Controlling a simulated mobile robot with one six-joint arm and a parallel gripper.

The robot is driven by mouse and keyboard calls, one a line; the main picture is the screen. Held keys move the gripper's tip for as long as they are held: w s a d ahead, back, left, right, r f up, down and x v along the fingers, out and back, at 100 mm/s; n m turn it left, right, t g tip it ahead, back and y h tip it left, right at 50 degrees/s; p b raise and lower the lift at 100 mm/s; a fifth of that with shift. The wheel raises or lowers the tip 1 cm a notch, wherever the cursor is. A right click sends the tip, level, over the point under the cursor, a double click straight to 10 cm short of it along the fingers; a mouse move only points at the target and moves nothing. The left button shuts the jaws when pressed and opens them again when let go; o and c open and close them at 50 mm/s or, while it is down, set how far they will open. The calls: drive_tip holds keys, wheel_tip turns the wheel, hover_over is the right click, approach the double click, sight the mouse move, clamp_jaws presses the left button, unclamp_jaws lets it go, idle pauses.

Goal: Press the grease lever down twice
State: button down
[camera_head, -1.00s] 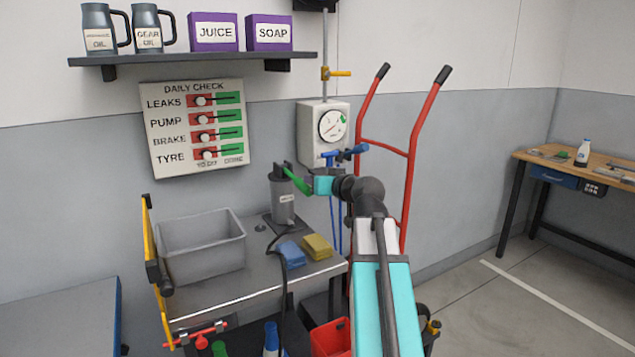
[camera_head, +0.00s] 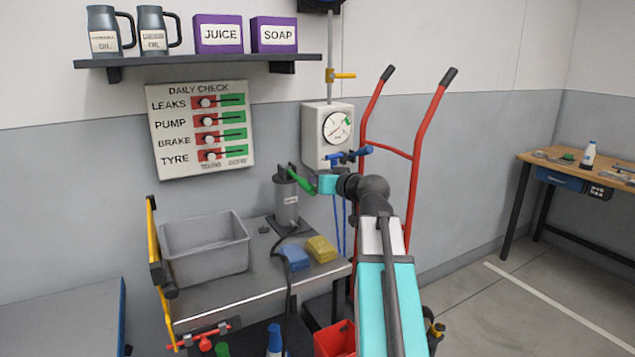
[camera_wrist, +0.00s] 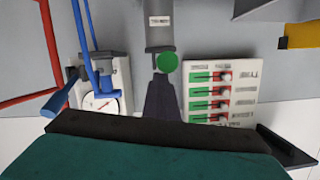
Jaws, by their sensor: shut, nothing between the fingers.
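The grease pump (camera_head: 287,205) is a grey labelled cylinder standing on the bench. Its green grease lever (camera_head: 302,182) slopes down to the right from the pump's top. In the wrist view, which is upside down, the pump body (camera_wrist: 158,25) is at the top centre and the lever's round green end (camera_wrist: 167,62) faces the camera. My gripper (camera_wrist: 164,82) is shut and empty, its dark fingers pointing at the lever end, their tips next to it. I cannot tell whether they touch. In the head view, the fingers are hard to make out beside the lever.
A grey bin (camera_head: 205,250), a blue sponge (camera_head: 295,257) and a yellow sponge (camera_head: 321,249) are on the bench. A check board (camera_head: 200,130) hangs on the wall.

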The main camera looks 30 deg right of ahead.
drive_tip(key=r+p+v, duration=0.1)
drive_tip(key=r+v, duration=0.1)
drive_tip(key=v, duration=0.9)
drive_tip(key=shift+w+d, duration=0.2)
drive_tip(key=shift+d, duration=0.1)
drive_tip(key=shift+r, duration=0.1)
idle(0.5)
